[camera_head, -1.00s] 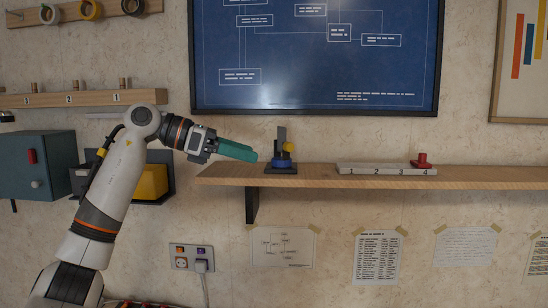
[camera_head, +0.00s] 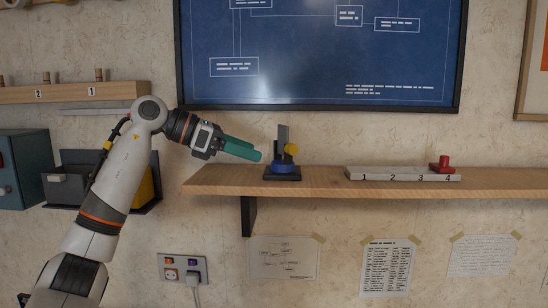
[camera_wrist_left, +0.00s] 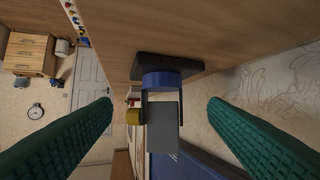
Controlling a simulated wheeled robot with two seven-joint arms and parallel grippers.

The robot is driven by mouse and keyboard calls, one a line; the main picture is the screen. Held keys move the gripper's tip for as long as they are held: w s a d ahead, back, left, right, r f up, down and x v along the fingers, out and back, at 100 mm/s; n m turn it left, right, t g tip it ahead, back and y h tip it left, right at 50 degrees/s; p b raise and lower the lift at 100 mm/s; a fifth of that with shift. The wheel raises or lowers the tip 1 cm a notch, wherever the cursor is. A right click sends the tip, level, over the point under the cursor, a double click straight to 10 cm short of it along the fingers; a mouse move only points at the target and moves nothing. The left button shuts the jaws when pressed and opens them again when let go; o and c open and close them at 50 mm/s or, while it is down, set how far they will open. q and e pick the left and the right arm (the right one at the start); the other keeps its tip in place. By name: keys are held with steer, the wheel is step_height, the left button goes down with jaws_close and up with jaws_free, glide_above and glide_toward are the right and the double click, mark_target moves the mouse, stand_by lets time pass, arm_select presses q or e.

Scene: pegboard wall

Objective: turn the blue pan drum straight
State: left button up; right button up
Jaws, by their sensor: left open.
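The blue pan drum (camera_head: 283,168) sits on a dark square base on the wooden shelf (camera_head: 225,182). A grey upright plate (camera_head: 283,136) and a yellow knob (camera_head: 291,150) stand above it. My left gripper (camera_head: 248,149) is just left of the device, its green fingers pointing at it. In the left wrist view the fingers (camera_wrist_left: 160,118) are open, spread wide on either side. The blue drum (camera_wrist_left: 162,82), grey plate (camera_wrist_left: 163,135) and yellow knob (camera_wrist_left: 133,117) show between them, apart from both fingers. My right gripper is in no view.
A grey strip numbered 1 to 4 (camera_head: 375,173) lies on the shelf to the right, with a red piece (camera_head: 440,164) at its 4 end. A blue framed board (camera_head: 310,70) hangs above. The shelf between device and strip is clear.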

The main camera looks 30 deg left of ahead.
mark_target(280, 162)
arm_select(q)
steer(key=p+x, duration=0.1)
steer(key=x, duration=0.5)
steer(key=shift+w+f, duration=0.1)
steer(key=shift+w, duration=0.1)
steer(key=shift+w+d+f, duration=0.2)
steer(key=shift+w+d, duration=0.1)
steer(key=c, duration=0.9)
